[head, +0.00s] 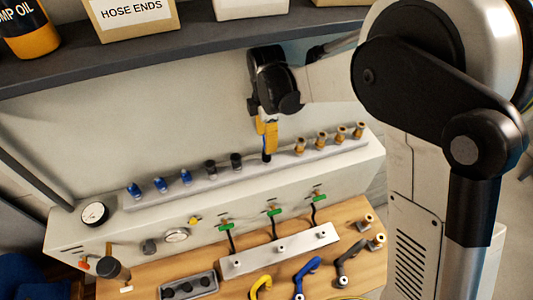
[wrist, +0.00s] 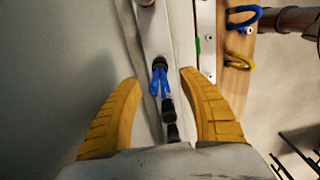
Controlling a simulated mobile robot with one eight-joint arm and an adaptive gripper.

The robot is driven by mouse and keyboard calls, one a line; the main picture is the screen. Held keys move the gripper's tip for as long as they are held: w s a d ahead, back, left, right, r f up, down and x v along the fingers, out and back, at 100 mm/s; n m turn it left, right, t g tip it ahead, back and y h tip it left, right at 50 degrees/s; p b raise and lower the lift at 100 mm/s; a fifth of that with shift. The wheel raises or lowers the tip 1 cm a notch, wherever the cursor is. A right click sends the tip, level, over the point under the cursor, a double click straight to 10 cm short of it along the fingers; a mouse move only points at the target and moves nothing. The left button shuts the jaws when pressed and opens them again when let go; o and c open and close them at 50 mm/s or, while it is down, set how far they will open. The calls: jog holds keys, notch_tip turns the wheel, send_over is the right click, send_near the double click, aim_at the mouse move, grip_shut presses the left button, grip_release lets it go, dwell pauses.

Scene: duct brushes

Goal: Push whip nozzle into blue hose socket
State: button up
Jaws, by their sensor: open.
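My gripper (wrist: 160,77) is open above the grey rail, and its yellow fingers also show in the head view (head: 267,134). In the wrist view, a nozzle-like piece with blue strands (wrist: 160,83) and a black collar sits between the fingertips, with gaps visible on both sides. It appears to stand on the rail. In the head view the fingers largely hide it, and only a dark lower part (head: 267,156) shows. Several blue fittings (head: 160,184) line the rail's left end. They are hidden in the wrist view.
Two black fittings (head: 236,161) stand left of the gripper, and several brass fittings (head: 322,138) stand to its right. A wooden bench (head: 240,254) in front holds a silver block (head: 300,243) and coloured hooked pieces. A dark shelf (head: 180,39) overhangs behind.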

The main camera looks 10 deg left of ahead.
aim_at(266, 155)
notch_tip(266, 155, down, 8)
jog(key=b, duration=0.5)
jog(key=shift+d+f+b, duration=0.1)
jog(key=shift+f+b, duration=0.05)
jog(key=shift+b, duration=0.15)
jog(key=shift+b, duration=0.45)
dwell(0.8)
grip_shut()
jog(key=shift+r, duration=0.2)
jog(key=shift+r+p, duration=1.4)
jog(key=shift+r, duration=1.5)
